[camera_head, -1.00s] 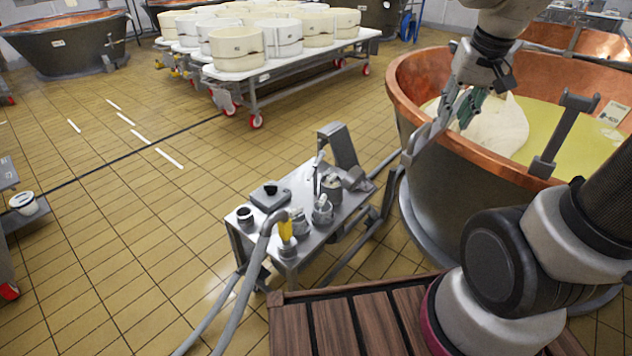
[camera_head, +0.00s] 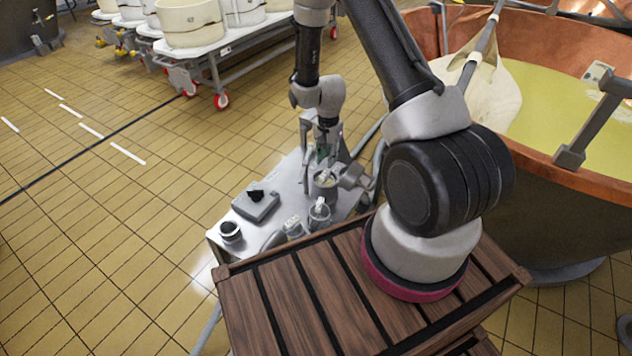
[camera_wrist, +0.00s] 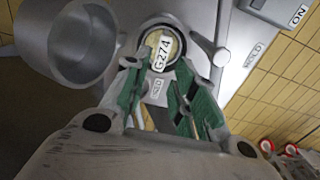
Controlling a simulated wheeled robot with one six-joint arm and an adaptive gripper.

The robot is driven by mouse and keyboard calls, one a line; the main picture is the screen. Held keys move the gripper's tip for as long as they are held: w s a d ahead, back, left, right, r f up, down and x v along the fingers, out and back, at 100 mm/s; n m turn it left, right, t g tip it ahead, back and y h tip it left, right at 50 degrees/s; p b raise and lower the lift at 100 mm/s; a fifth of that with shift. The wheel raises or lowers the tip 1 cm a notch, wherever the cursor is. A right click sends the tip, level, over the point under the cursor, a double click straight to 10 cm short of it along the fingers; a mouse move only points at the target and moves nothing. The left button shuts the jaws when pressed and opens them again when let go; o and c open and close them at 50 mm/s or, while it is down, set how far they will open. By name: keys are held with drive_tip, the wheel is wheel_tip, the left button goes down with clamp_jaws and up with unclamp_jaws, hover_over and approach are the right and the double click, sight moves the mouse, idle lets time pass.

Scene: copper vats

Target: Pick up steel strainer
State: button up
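My gripper (camera_head: 322,150) points down over the small steel table (camera_head: 278,215). In the wrist view its green-padded fingers (camera_wrist: 167,75) are apart, with nothing clearly held between them. A round vessel (camera_wrist: 162,50) with a G274 label lies just past the fingertips; I cannot tell whether they touch it. A round grey steel cup-like vessel (camera_wrist: 75,45) is at the upper left of the wrist view. In the head view a round container (camera_head: 325,186) stands under the gripper. I cannot tell which of these is the steel strainer; the fingers partly hide the spot.
A small scale-like box (camera_head: 256,205), a dark-topped cup (camera_head: 231,232) and a steel mug (camera_head: 319,214) share the table. A wooden slatted platform (camera_head: 290,300) is in front. A copper vat (camera_head: 590,185) stands at right, a wheeled cart (camera_head: 235,38) behind. Floor at left is clear.

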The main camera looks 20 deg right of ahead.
sight(325, 172)
drive_tip(key=f, duration=0.7)
drive_tip(key=shift+s+a+f, duration=0.1)
drive_tip(key=shift+a+f, duration=0.1)
drive_tip(key=shift+a, duration=0.1)
clamp_jaws()
